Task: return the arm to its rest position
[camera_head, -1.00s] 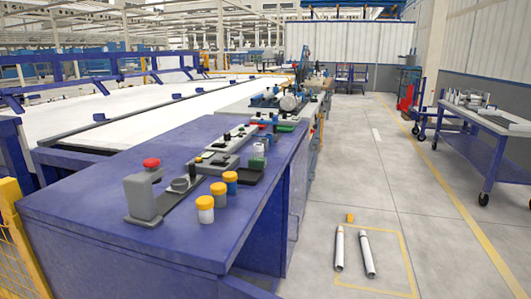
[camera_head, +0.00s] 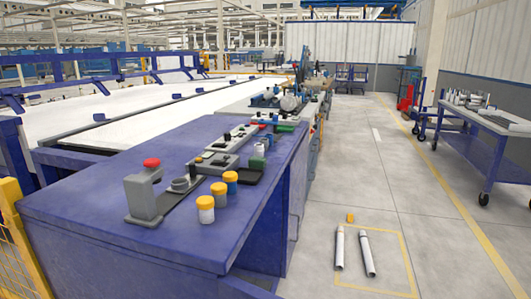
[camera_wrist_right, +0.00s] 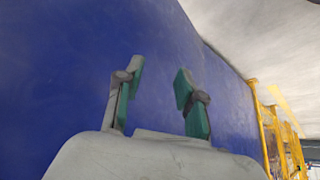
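My right gripper (camera_wrist_right: 156,92) shows in the right wrist view. Its two fingers with green pads stand apart, with nothing between them. A blue surface (camera_wrist_right: 60,65) fills most of the view beyond the fingers, apart from them as far as I can tell. Neither arm nor gripper shows in the head view. Two white pipes lie side by side on the floor in the head view, a left one (camera_head: 339,248) and a right one (camera_head: 367,254), inside a yellow outlined area.
A blue workbench (camera_head: 90,212) with several jars and fixtures fills the left and centre. A small yellow-orange object (camera_head: 350,217) lies behind the pipes. A blue table (camera_head: 480,150) with pipes on it stands at the right. The floor aisle (camera_head: 372,180) between is clear.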

